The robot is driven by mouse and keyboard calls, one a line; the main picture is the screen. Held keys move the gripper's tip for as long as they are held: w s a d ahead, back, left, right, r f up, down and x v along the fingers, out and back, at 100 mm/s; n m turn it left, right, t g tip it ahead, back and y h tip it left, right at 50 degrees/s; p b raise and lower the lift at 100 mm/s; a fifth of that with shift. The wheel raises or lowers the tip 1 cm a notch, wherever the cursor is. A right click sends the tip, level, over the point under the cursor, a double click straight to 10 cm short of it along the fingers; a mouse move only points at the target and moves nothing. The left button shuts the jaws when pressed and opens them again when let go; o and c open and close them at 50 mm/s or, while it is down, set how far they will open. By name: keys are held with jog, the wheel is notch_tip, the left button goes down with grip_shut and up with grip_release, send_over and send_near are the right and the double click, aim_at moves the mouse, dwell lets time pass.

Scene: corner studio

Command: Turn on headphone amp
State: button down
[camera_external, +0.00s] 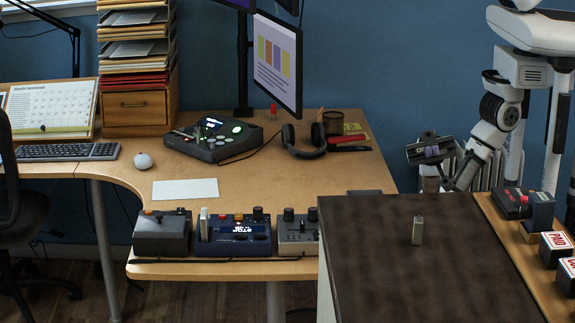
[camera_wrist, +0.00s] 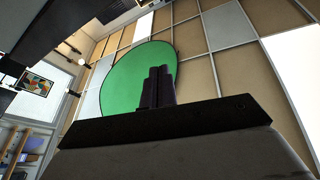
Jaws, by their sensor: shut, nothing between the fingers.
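A dark device (camera_external: 212,142) with a small lit screen and a glowing green light sits at the back of the desk; a cable runs from it toward the black headphones (camera_external: 303,140), so it may be the headphone amp. Its switch is too small to make out. My gripper (camera_external: 430,152) is in the air right of the desk, beyond the dark-topped table, well apart from the device. In the wrist view, its dark fingers (camera_wrist: 158,88) are together with nothing between them. That view faces up toward the ceiling and shows no amp.
Several control boxes (camera_external: 233,237) line the desk's front edge. A monitor (camera_external: 278,65) overhangs the desk. The dark-topped table (camera_external: 375,265) carries a small upright block (camera_external: 418,230). The desk middle around the white sheet (camera_external: 185,189) is mostly clear. A green disc (camera_wrist: 120,75) hangs overhead.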

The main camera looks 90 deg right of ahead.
jog(key=w+d+f+n+g+h+b, duration=0.1)
jog(key=w+d+f+h, duration=0.4)
jog(key=w, duration=0.4)
jog(key=w+d+f+n+h+b, duration=0.1)
jog(key=w+d+f+h, duration=0.2)
jog(key=w+d+f, duration=0.5)
jog(key=w+d+f+n+g+h, duration=0.2)
jog(key=d+h, duration=0.1)
jog(key=d, duration=0.8)
jog(key=w+d+f+n+g+h, duration=0.2)
jog(key=d, duration=1)
jog(key=shift+f+h, duration=0.3)
jog(key=shift+h, duration=0.1)
